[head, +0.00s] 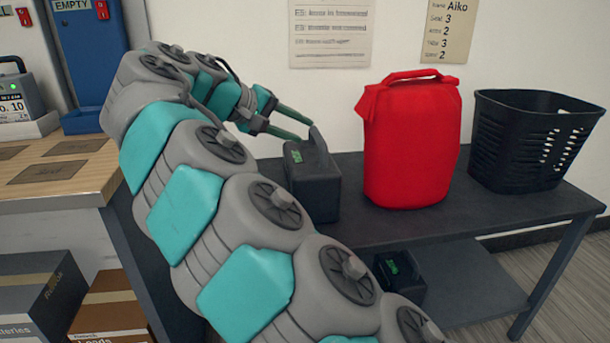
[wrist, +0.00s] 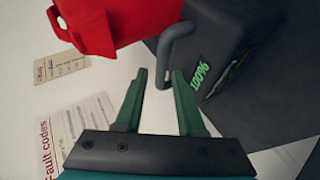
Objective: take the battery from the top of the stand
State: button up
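A dark grey battery (head: 313,185) with a handle and a green marking stands on the top of the dark stand (head: 385,228). In the wrist view this battery (wrist: 215,50) is at the upper right, its marking reading 100%. My gripper (head: 305,130) is at the battery's handle, coming from the upper left. In the wrist view the green fingers of my gripper (wrist: 160,75) are apart, and the end of the handle shows between their tips. I cannot tell whether they touch it. A second dark battery (head: 402,275) with a green marking sits on the lower shelf.
A red jerrycan (head: 412,145) stands right of the battery, and a black basket (head: 530,140) stands beyond it. A wooden-topped bench (head: 60,180) is at the left, with a grey battery unit (head: 18,98) and a blue EMPTY holder (head: 92,50). Papers hang on the wall.

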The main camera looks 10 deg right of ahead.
aim_at(316, 137)
jog(key=shift+w+a+f, duration=0.2)
jog(key=shift+w+f, duration=0.05)
jog(key=shift+f, duration=0.05)
jog(key=shift+w+d+f, duration=0.15)
jog(key=shift+d+f, duration=0.05)
jog(key=shift+d, duration=0.05)
jog(key=x, duration=0.7)
jog(key=shift+d+r, duration=0.1)
jog(key=shift+r, duration=0.1)
grip_shut()
jog(key=shift+r, duration=0.1)
dwell(0.7)
